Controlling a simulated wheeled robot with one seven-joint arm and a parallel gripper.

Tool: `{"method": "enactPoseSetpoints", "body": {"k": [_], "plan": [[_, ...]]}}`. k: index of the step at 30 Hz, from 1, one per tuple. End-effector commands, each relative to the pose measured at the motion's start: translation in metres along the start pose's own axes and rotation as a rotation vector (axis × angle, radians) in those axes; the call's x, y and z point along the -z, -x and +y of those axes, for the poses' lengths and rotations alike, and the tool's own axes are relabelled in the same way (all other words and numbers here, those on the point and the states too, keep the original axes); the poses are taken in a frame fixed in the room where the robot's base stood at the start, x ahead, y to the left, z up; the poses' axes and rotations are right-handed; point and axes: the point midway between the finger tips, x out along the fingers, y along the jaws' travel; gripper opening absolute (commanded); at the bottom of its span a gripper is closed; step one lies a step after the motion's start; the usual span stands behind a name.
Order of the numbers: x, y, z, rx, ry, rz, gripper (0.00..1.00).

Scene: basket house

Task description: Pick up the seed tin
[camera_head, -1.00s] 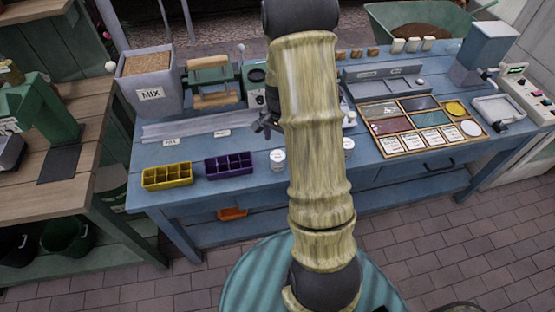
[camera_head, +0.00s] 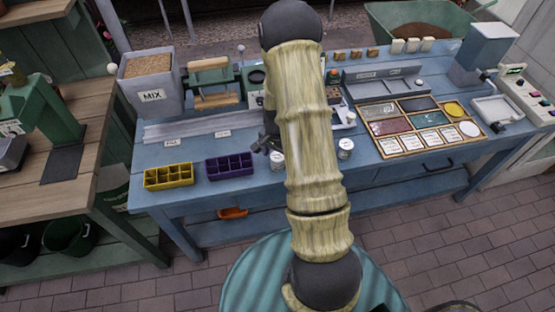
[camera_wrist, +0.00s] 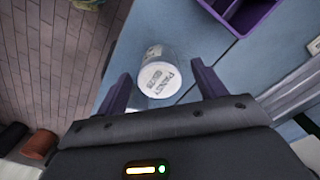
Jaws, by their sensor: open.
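A small white seed tin (camera_head: 277,160) stands near the front edge of the blue bench, just right of the purple tray. In the wrist view the tin (camera_wrist: 160,80) shows its pale round lid with dark lettering, too blurred to read surely. My gripper (camera_head: 264,146) is just above and left of it, partly hidden by my arm. In the wrist view my gripper (camera_wrist: 159,72) is open, with the lid showing between its two dark fingers and no clear contact. A second similar white tin (camera_head: 345,149) stands to the right of my arm.
A purple tray (camera_head: 229,167) and a yellow tray (camera_head: 168,177) stand left of the tin. The purple one also shows in the wrist view (camera_wrist: 240,14). A seed packet board (camera_head: 420,127) lies to the right. Bare blue bench top lies around the tin.

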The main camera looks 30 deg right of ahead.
Motion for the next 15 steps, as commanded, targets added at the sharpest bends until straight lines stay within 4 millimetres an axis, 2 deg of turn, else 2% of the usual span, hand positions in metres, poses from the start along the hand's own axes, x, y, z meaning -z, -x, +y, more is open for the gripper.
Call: {"method": "enactPoseSetpoints", "body": {"k": [3, 6, 15], "plan": [[0.000, -0.014, 0.001, -0.002, -0.002, -0.002, 0.70], [0.001, -0.019, 0.000, 0.001, -0.002, 0.000, 0.70], [0.001, -0.019, 0.000, 0.001, -0.002, 0.001, 0.70]]}}
